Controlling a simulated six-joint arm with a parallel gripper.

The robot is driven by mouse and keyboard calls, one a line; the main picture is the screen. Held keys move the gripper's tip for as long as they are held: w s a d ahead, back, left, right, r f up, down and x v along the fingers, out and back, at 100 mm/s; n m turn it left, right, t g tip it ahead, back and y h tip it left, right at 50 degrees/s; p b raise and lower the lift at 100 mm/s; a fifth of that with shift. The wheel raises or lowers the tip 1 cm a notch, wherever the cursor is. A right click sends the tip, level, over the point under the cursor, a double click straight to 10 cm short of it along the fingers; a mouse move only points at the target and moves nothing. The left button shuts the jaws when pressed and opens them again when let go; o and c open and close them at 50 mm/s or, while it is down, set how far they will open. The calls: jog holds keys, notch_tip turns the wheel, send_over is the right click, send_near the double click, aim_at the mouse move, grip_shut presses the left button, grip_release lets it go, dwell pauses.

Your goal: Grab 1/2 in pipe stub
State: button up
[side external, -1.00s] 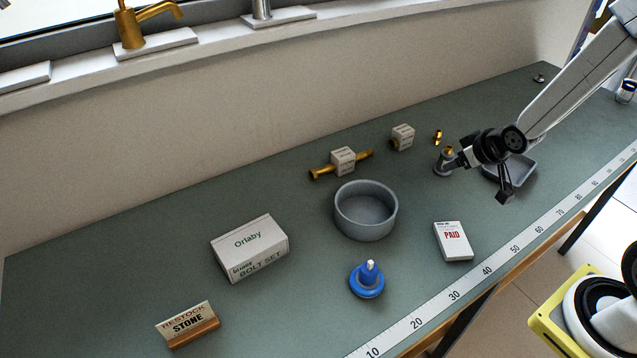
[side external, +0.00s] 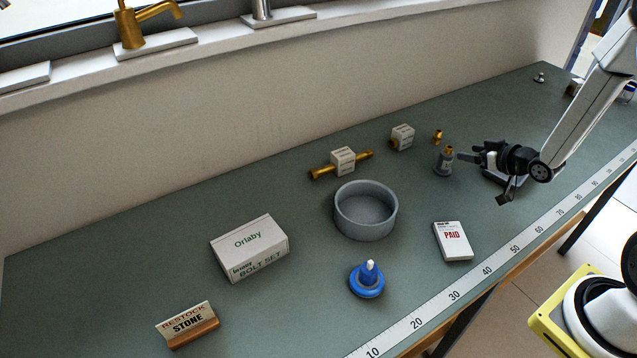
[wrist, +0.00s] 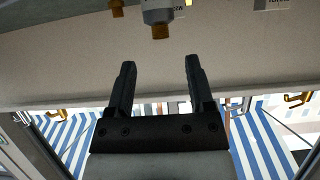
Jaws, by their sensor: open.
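Several brass pieces stand on the bench, and their labels are too small to read, so I cannot tell which is the 1/2 in pipe stub. A small grey holder with a label and brass top (side external: 445,161) stands upright; it also shows in the wrist view (wrist: 158,12). A short brass piece (side external: 437,137) stands behind it.
The wall bounds the back.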

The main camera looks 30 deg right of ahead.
aim_at(450, 148)
jog(key=shift+x, duration=3.75)
jog(key=shift+r, duration=0.1)
grip_shut()
jog(key=shift+a, duration=0.1)
